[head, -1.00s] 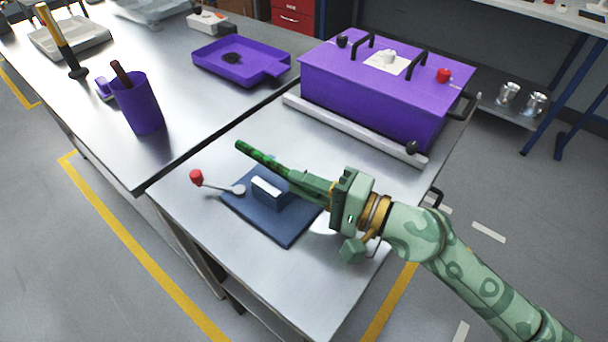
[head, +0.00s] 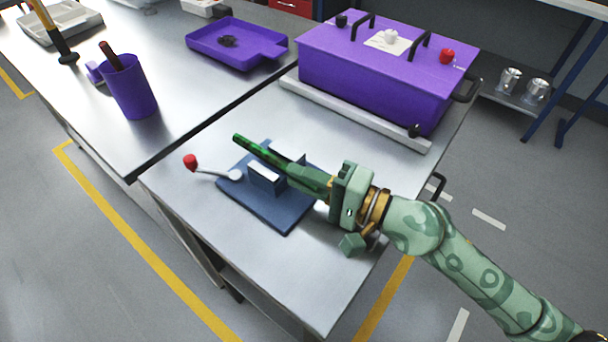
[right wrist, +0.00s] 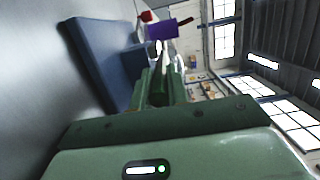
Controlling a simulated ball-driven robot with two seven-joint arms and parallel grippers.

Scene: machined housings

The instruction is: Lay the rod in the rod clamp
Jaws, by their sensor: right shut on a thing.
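The rod clamp is a dark blue base plate (head: 284,219) with a raised blue block (head: 264,177) and a lever with a red knob (head: 190,161), swung out to the left. The rod (head: 254,149) is dark green. My right gripper (head: 298,174) is shut on it, and its free end points to the upper left. The rod shows behind the block in the head view; I cannot tell whether it touches the clamp. In the right wrist view the fingers (right wrist: 160,86) are beside the clamp block (right wrist: 136,62); the rod is hard to make out there. My left gripper is not in view.
A large purple box (head: 385,75) with handles stands behind the clamp on a grey rail (head: 350,114). On the left table are a purple tray (head: 262,57), a purple cup (head: 134,92) and a hammer (head: 56,35). Bare table lies in front of the clamp.

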